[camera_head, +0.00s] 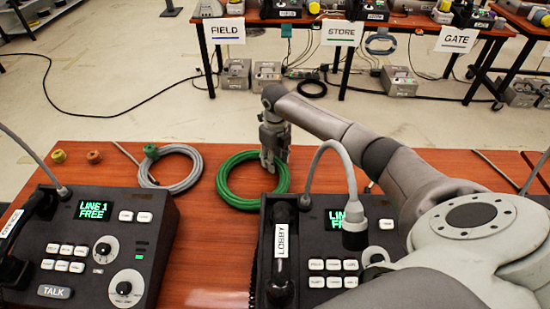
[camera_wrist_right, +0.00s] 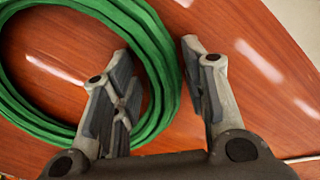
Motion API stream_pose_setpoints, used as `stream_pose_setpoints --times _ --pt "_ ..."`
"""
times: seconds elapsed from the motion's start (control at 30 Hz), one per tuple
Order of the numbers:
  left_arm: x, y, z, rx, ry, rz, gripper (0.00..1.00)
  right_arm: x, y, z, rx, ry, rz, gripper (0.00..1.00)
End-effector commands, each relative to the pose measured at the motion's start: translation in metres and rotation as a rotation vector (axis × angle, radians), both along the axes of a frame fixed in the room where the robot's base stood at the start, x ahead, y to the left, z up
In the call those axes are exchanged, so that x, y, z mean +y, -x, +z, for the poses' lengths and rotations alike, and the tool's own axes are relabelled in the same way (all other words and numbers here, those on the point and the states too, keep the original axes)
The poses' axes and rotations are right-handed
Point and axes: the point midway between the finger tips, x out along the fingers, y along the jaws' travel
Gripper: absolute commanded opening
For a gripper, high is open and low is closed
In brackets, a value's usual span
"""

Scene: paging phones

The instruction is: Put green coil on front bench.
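The green coil (camera_head: 225,187) lies flat on the near wooden bench (camera_head: 205,232), behind the gap between two desk phones. My right gripper (camera_head: 271,165) points down at the coil's right rim. In the right wrist view the right gripper (camera_wrist_right: 160,58) is open, and one side of the green coil (camera_wrist_right: 166,80) passes between or just below its fingers. I cannot tell whether the fingers touch it. My left gripper is out of view. Which bench is called front is not marked; a far bench (camera_head: 350,83) stands across the floor with FIELD, STORE and GATE signs.
A grey coil (camera_head: 196,168) with a green plug lies left of the green one. The left phone (camera_head: 105,235) and the right phone (camera_head: 325,250), with gooseneck microphones, fill the near bench's front. Cables and grey boxes lie on the floor under the far bench.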

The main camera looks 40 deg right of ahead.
Motion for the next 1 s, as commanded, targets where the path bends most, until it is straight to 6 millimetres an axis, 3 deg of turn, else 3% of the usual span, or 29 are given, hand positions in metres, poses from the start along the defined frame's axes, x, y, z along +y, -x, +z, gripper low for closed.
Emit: stream_pose_setpoints --times 0.3,0.43,0.8,1.0 --pt "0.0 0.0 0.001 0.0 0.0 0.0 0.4 0.0 0.0 0.001 0.0 0.0 0.0 0.46" --pt "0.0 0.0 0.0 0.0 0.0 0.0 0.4 -0.001 -0.001 0.011 -0.004 0.0 0.0 0.46" --pt "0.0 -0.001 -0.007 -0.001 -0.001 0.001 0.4 -0.001 -0.001 0.085 -0.005 0.001 0.001 0.46" --pt "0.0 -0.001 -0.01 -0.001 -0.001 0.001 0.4 -0.001 -0.001 0.113 -0.002 0.001 0.0 0.46"
